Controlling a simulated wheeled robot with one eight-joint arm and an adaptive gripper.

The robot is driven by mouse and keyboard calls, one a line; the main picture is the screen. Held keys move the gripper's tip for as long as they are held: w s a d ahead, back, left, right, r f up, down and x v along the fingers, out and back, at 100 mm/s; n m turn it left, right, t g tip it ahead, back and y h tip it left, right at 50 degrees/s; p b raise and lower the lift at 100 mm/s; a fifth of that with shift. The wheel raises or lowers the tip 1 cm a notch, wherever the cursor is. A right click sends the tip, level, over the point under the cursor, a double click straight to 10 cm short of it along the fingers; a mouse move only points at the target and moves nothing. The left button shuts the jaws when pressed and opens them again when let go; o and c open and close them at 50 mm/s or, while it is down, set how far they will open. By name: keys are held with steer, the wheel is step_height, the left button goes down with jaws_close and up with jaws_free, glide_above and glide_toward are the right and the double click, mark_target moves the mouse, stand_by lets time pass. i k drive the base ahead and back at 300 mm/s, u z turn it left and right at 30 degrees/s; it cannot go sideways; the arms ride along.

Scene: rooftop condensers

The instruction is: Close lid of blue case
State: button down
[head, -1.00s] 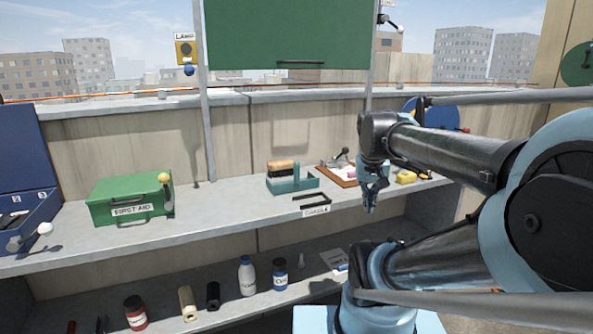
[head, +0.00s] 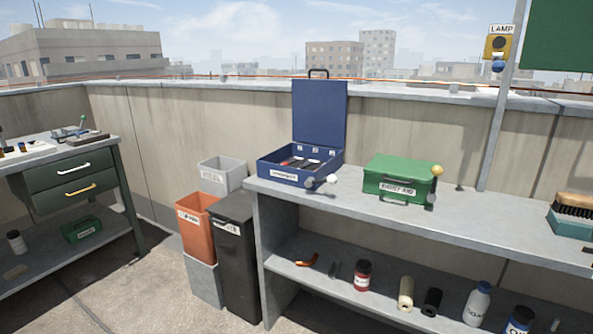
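The blue case (head: 272,171) stands at the left end of the grey workbench in the head view. Its lid (head: 318,114) is open and stands upright at the back, with a dark handle (head: 318,73) on its top edge. Dark and reddish items (head: 299,163) lie inside the case; they are too small to name. A lever with a pale ball knob (head: 331,179) is at the front right of the case. My gripper is out of view in the current frame.
A closed green first aid box (head: 399,181) sits just right of the case. Bins, one orange (head: 195,228) and one black (head: 236,262), stand left of the workbench (head: 465,219). A dark green drawer table (head: 72,183) is at far left. Floor shows between them.

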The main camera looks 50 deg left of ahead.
mark_target(319, 106)
steer(key=u, duration=2.8)
steer(key=i, duration=1.1)
steer(key=z, duration=0.1)
